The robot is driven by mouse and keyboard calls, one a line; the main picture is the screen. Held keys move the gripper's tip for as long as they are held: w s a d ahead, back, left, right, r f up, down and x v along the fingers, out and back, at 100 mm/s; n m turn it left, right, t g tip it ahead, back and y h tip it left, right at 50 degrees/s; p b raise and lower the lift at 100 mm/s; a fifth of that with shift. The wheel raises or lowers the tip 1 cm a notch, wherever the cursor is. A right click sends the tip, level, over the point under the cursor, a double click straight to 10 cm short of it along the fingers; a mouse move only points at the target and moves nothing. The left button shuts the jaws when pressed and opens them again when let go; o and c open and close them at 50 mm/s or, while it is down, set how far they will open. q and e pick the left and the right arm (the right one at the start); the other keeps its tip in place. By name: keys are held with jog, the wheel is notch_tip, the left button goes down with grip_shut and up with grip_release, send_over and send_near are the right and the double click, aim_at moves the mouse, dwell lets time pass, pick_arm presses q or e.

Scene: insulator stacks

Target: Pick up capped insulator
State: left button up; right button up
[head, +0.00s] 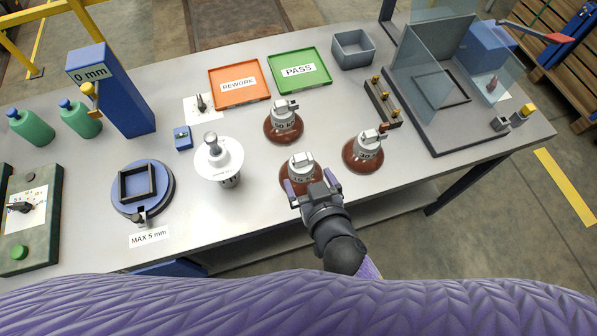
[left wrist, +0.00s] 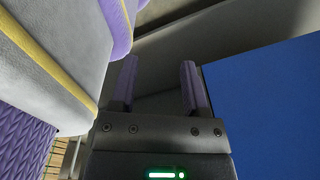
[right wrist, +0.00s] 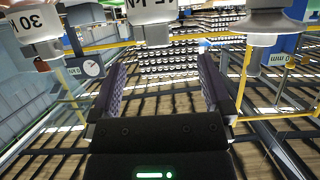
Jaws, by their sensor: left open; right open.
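Three brown insulators with grey metal caps stand upright on the table: a rear one (head: 284,128), a right one (head: 363,152) and a front one (head: 290,181). My right gripper (head: 311,186) is open at the near side of the front one and partly hides it. In the right wrist view, my right gripper (right wrist: 162,82) is empty, with a lettered grey cap (right wrist: 150,32) beyond its fingertips; contact cannot be seen. My left gripper (left wrist: 157,85) is open and empty beside a blue surface, outside the head view.
Behind are an orange REWORK tray (head: 228,97), a green PASS tray (head: 285,84) and a grey bin (head: 352,51). A small rack (head: 382,103) and clear-walled station (head: 440,130) stand right. A round blue fixture (head: 160,202) stands left.

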aim_at(305, 162)
jog(key=x, duration=0.3)
jog(key=b+x, duration=0.1)
jog(key=x, duration=0.2)
jog(key=d+b+x, duration=0.1)
jog(key=x, duration=0.2)
jog(key=shift+w, duration=0.15)
jog(key=shift+w+a, duration=0.1)
jog(key=shift+c, duration=1.4)
jog(key=c, duration=0.7)
grip_shut()
pick_arm(q)
jog(key=shift+s+d+f, duration=0.2)
jog(key=shift+d+f, duration=0.1)
jog(key=shift+f, duration=0.35)
jog(key=shift+s+d+f, duration=0.15)
jog(key=shift+d+f, duration=0.15)
jog(key=shift+f, duration=0.3)
pick_arm(e)
jog(key=shift+f, duration=0.1)
